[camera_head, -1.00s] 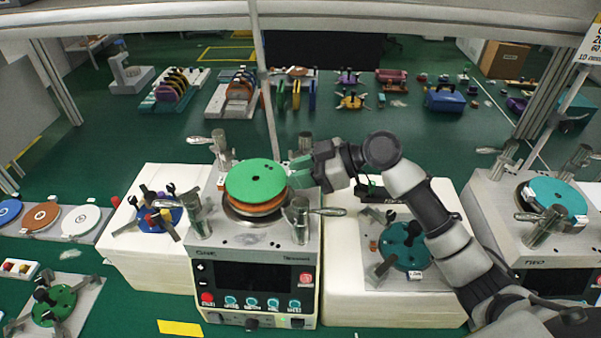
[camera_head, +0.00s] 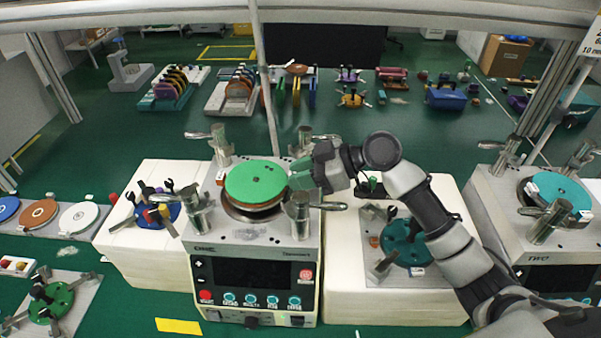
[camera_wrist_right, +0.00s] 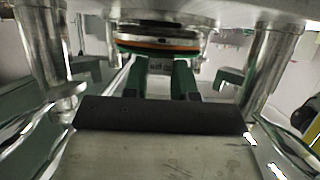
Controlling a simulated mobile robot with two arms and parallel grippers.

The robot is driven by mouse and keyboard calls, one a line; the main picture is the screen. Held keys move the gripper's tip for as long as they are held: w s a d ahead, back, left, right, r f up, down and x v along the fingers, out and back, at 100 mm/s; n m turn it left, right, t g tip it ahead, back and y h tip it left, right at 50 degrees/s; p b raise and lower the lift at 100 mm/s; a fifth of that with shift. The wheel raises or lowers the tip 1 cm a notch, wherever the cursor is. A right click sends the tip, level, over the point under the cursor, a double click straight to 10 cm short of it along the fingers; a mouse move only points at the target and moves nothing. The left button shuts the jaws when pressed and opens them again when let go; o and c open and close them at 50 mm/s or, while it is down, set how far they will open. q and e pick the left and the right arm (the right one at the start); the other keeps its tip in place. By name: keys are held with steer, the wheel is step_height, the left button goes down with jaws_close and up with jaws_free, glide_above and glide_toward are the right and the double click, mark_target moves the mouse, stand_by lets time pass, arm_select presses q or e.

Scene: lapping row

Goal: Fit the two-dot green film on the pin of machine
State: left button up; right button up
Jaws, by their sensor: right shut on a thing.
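The green film (camera_head: 256,184) is a round green disc lying about level over the round plate of the machine marked ONE (camera_head: 254,236). Small dark marks on it are too small to count. My right gripper (camera_head: 301,174) is shut on the film's right edge side. In the right wrist view, my right gripper's fingers (camera_wrist_right: 159,80) reach to the disc stack (camera_wrist_right: 155,44), with a small label between them. The pin is hidden under the film, and I cannot tell whether the film touches the plate. My left gripper is not in view.
Metal clamp posts (camera_head: 301,216) stand around the plate, close to my right gripper. A second machine (camera_head: 535,225) with a teal disc stands at the right. A tray of discs (camera_head: 62,231) lies at the left. Teal (camera_head: 403,243) and blue (camera_head: 160,212) fixtures flank machine ONE.

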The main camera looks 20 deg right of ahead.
steer(key=shift+f, duration=0.3)
steer(key=o, duration=1)
steer(key=shift+r, duration=0.1)
steer(key=shift+d, duration=0.1)
steer(key=shift+s+d+r+b, duration=0.1)
steer(key=shift+s+d+b, duration=0.05)
steer(key=shift+d+b, duration=0.2)
steer(key=shift+b+v, duration=1.45)
steer(key=shift+v, duration=3.5)
